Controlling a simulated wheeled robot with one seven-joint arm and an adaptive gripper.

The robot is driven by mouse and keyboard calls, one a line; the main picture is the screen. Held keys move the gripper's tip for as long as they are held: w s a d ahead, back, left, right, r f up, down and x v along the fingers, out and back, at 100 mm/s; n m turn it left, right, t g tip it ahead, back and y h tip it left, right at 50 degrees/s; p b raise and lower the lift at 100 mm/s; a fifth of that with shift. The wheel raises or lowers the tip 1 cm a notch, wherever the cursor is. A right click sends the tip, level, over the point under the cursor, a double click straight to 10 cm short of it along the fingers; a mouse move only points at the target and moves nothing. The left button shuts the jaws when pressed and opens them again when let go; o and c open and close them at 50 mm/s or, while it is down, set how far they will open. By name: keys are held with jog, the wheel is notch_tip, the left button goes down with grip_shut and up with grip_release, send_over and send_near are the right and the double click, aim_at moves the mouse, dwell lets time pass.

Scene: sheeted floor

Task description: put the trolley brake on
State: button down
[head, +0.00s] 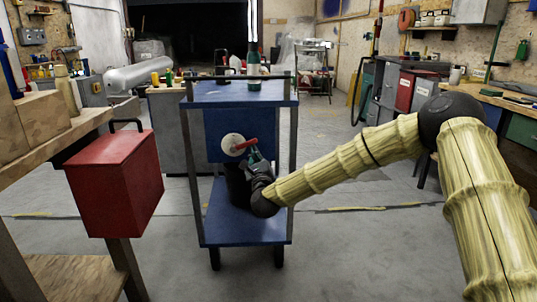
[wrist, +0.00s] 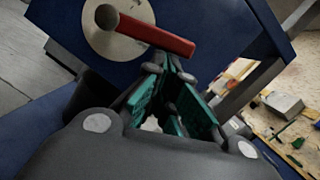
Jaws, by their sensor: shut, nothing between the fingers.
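The blue trolley (head: 225,235) stands upright in front of me, with a blue top, a lower shelf and grey posts. On its blue front panel is a pale round disc (head: 231,144) with a red lever (head: 247,144), which points right and slightly up. In the wrist view the disc (wrist: 100,40) and the red lever (wrist: 155,34) are at the top. My gripper (head: 254,153) is just below the lever's outer end. Its green-lined fingers (wrist: 172,72) are shut and empty. Whether a fingertip touches the lever, I cannot tell.
A green bottle (head: 253,68) stands on the trolley top. A red box (head: 115,180) hangs by the wooden bench (head: 85,125) at left. A cluttered workbench (head: 515,103) is at right. The floor right of the trolley is open below my arm.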

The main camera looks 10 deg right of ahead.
aim_at(253, 141)
jog(key=r+n+p, duration=0.1)
jog(key=n+p, duration=0.1)
jog(key=r+n+y+p, duration=0.1)
jog(key=r+n+p, duration=0.1)
jog(key=n, duration=0.1)
jog(key=r+n+g+y+p, duration=0.1)
jog(key=r+n+p, duration=0.1)
jog(key=p, duration=0.1)
jog(key=shift+a+n, duration=0.35)
jog(key=shift+n, duration=0.05)
jog(key=r+n+p, duration=0.1)
jog(key=n+p, duration=0.1)
jog(key=a+n+g+p, duration=0.1)
jog(key=a+r+n+p, duration=0.1)
jog(key=n+p, duration=0.1)
jog(key=shift+w+a+r+n+g+y+p, duration=0.2)
jog(key=shift+r+n+g+y+p, duration=0.1)
jog(key=shift+a, duration=0.2)
